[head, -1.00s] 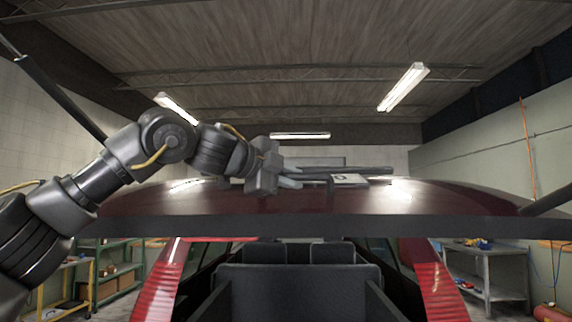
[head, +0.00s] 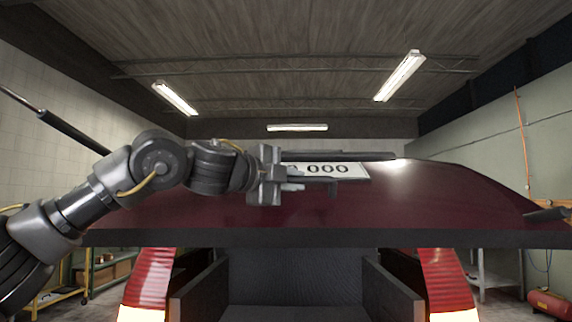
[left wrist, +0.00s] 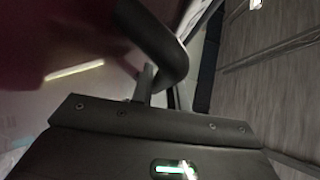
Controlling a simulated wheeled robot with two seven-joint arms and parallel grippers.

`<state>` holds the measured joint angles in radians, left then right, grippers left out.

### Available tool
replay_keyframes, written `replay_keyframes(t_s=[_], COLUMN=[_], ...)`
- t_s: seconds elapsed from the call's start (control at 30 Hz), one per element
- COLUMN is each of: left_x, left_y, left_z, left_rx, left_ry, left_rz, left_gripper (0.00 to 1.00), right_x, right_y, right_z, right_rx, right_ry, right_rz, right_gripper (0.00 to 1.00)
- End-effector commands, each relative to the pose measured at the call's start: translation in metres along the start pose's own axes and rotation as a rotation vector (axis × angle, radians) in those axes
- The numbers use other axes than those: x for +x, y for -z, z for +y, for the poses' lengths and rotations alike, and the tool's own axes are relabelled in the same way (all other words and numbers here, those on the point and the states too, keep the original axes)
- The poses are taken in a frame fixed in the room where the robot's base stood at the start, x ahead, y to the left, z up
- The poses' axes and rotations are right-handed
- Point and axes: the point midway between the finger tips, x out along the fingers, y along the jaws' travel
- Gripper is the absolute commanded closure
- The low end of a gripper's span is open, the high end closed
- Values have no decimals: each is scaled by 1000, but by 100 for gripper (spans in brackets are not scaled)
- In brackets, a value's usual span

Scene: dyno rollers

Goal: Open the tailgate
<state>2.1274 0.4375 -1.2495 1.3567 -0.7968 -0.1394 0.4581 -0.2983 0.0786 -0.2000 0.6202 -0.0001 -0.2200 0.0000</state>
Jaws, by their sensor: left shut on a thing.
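The dark red tailgate (head: 430,205) spans the head view, raised above the open rear of a car. Its dark lower edge crosses the middle of the picture. A white number plate (head: 345,170) is on its outer face, with a dark bar (head: 345,155) above it. My left gripper (head: 293,186) is at the left end of the plate, shut on a dark handle. In the left wrist view the curved dark handle (left wrist: 155,35) passes at the fingers, in front of the blurred red panel (left wrist: 50,40). The gripper hides part of the plate. My right gripper is not in view.
The open cargo space (head: 297,290) lies below the tailgate, between red tail lights (head: 150,280). A yellow-framed table (head: 62,300) stands at the left, a grey workbench (head: 497,270) and a red cylinder (head: 547,303) at the right. The room above the tailgate is clear.

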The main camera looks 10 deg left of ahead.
Motion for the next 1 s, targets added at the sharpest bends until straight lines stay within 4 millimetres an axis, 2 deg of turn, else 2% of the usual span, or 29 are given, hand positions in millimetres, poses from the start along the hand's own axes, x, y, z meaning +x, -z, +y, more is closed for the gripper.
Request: replay_keyframes(t_s=[0.27, 0.3, 0.47, 0.77, 0.87, 1.0], left_x=[-1, -1, -1, -2, -13, -40], left_y=[-3, -3, -2, 0, 0, -1], left_z=[1, 1, 0, 2, 3, 4], left_rx=[0, 0, -1, 0, 1, 2], left_ry=[-1, -1, 0, -2, -1, 3], left_rz=[-6, -6, -4, 0, 1, -3], left_gripper=[100, 82, 62, 62, 62, 62], right_x=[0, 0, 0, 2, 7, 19], right_y=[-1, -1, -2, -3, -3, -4], right_z=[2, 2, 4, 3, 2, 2], right_rx=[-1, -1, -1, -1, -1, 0], right_ry=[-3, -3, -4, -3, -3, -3], right_rz=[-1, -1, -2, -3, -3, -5], right_gripper=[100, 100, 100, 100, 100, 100])
